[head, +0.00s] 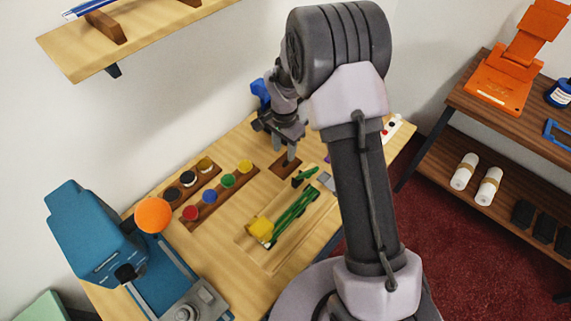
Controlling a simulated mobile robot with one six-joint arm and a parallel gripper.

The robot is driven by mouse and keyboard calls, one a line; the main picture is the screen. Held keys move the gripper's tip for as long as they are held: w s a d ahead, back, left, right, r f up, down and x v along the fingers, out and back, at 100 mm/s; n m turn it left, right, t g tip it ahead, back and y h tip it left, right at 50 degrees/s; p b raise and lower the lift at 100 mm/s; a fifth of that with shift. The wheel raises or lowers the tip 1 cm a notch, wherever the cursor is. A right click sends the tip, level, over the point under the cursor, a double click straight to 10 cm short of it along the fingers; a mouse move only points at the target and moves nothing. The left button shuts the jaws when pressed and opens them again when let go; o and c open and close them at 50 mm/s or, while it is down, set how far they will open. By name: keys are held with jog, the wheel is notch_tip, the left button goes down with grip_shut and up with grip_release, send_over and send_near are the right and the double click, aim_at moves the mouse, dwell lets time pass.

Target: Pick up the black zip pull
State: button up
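My gripper (287,153) points down over the back of the wooden counter, just above or at a small brown wooden holder (283,169). Its fingers are small and dark here, and I cannot tell whether they are open or shut, or whether anything is between them. I cannot make out the black zip pull for certain; it may be hidden by my gripper or arm, or be too small to tell.
On the counter (225,249) are racks with coloured round pieces, such as a red one (191,213), and a shallow tray (262,262) with green strips and a yellow piece (261,229). A blue machine (93,231) and orange ball (152,215) stand left. A shelf (140,37) hangs above.

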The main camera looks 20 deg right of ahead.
aim_at(286, 165)
jog(key=f, duration=0.2)
jog(key=f+b, duration=0.1)
jog(key=f, duration=0.2)
jog(key=shift+s+d, duration=0.15)
jog(key=shift+d, duration=0.05)
jog(key=shift+r, duration=0.1)
jog(key=shift+c, duration=1.1)
grip_shut()
notch_tip(286, 165, up, 10)
jog(key=p, duration=0.2)
